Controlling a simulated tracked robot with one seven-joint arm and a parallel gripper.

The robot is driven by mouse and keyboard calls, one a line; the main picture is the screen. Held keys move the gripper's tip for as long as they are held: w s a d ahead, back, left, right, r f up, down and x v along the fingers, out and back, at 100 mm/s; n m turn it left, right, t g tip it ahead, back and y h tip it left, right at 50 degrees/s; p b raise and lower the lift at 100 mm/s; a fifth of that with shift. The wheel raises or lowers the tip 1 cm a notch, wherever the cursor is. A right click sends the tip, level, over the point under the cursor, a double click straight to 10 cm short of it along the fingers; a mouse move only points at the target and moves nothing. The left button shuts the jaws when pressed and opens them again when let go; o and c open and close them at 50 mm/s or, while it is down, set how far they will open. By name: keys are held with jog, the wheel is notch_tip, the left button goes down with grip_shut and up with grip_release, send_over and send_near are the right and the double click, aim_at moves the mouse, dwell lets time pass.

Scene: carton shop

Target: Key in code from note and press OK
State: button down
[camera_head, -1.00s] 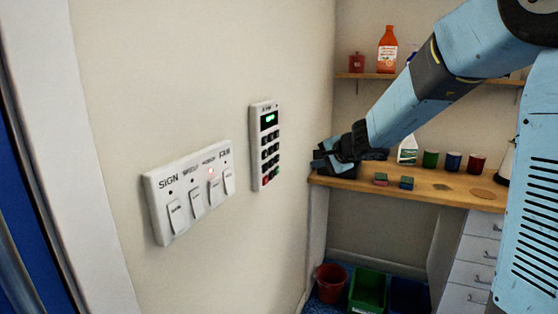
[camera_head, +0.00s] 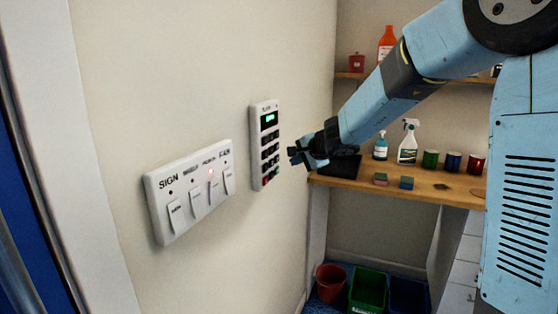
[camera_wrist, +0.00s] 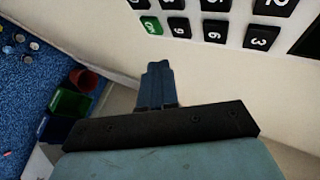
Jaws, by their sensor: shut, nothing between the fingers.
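A white keypad (camera_head: 264,178) with dark keys and a lit green display (camera_head: 269,119) is on the wall; the display's characters are too small to read. In the wrist view the keypad (camera_wrist: 190,45) spans the top, with a green OK key (camera_wrist: 151,25) and black keys including 9 (camera_wrist: 179,27), 6 (camera_wrist: 215,31) and 3 (camera_wrist: 261,37). My gripper (camera_head: 293,155) is just right of the keypad in the head view, seemingly apart from it. In the wrist view its fingers (camera_wrist: 158,68) are together and empty, below the OK key. No note is visible.
A white switch panel (camera_head: 160,232) with several rockers and a red light is on the wall left of the keypad. A wooden counter (camera_head: 450,190) with bottles and cans is behind my arm. A red bucket (camera_head: 329,279) and green bin (camera_head: 367,287) stand below.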

jog(key=shift+w+a, duration=0.2)
jog(key=shift+a, duration=0.35)
jog(key=shift+w+a, duration=0.2)
jog(key=shift+a, duration=0.3)
dwell(1.4)
jog(key=shift+w+a, duration=0.1)
jog(key=shift+a, duration=0.35)
jog(key=shift+w+a, duration=0.1)
jog(key=shift+a, duration=0.25)
dwell(0.7)
jog(key=shift+d, duration=0.1)
jog(key=shift+s+d, duration=0.25)
jog(key=shift+d, duration=0.4)
jog(key=shift+d, duration=0.15)
jog(key=shift+s+d, duration=0.3)
jog(key=shift+d, duration=0.45)
jog(key=shift+s+d, duration=0.25)
jog(key=shift+d, duration=0.5)
jog(key=shift+s+d, duration=0.3)
jog(key=shift+d, duration=0.45)
dwell(0.9)
